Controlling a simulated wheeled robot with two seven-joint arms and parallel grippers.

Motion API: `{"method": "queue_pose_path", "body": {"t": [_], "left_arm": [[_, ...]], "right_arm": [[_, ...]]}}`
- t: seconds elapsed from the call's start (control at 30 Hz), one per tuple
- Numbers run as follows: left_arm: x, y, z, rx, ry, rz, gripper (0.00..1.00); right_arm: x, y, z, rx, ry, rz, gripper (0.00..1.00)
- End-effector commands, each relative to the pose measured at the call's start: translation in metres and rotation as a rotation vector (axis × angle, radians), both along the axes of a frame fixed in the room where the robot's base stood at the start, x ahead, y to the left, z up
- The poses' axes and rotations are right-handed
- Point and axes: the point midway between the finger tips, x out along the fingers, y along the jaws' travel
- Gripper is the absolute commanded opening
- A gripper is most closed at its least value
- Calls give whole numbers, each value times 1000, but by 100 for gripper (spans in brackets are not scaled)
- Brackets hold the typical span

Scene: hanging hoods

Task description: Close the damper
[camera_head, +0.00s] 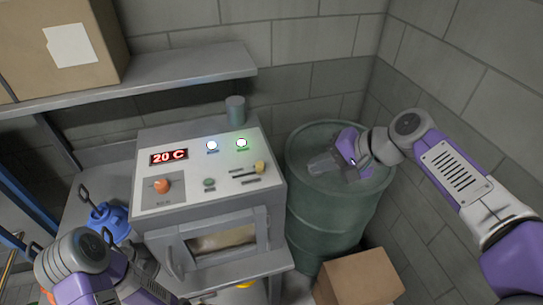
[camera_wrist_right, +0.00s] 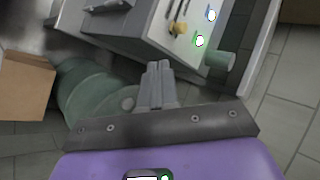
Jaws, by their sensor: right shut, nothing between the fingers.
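The furnace-like box (camera_head: 205,175) has a sloped white control panel. A slider with a yellow knob (camera_head: 260,167) sits at the panel's right side, at the right part of its slot; it also shows in the right wrist view (camera_wrist_right: 180,28). No label reading "damper" is legible. My right gripper (camera_head: 318,166) is shut and empty, above the green drum, to the right of the knob and apart from it. Its closed fingers (camera_wrist_right: 157,82) point toward the box in the wrist view. My left gripper (camera_head: 185,298) is at the bottom edge, in front of the box, its fingertips unclear.
A green drum (camera_head: 335,210) stands right of the box, with a cardboard box (camera_head: 358,278) in front. A grey shelf (camera_head: 150,85) holds a carton (camera_head: 60,45). A short grey pipe (camera_head: 235,110) rises behind the panel. A blue item (camera_head: 108,220) lies left.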

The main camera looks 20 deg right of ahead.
Motion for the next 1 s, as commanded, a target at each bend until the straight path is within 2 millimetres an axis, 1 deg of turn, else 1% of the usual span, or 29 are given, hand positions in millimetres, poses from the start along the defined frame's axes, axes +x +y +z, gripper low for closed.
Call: {"method": "queue_pose_path", "body": {"t": [0.07,0.3,0.47,0.57,0.93,0.97,1.0], "left_arm": [[0,0,0,0,1,0,59],[0,0,0,0,1,0,59],[0,0,-1,0,1,0,59],[0,0,-2,0,1,0,59],[0,0,-7,0,0,0,59],[0,0,-7,0,0,0,59],[0,0,-4,0,1,0,59]], "right_arm": [[-2,0,3,3,-2,1,0],[-2,0,2,3,-1,1,0],[2,5,-3,3,0,4,0],[9,12,-13,3,2,4,0],[47,54,-66,3,3,5,0],[50,57,-70,3,3,5,0],[56,62,-66,2,0,6,0]]}}
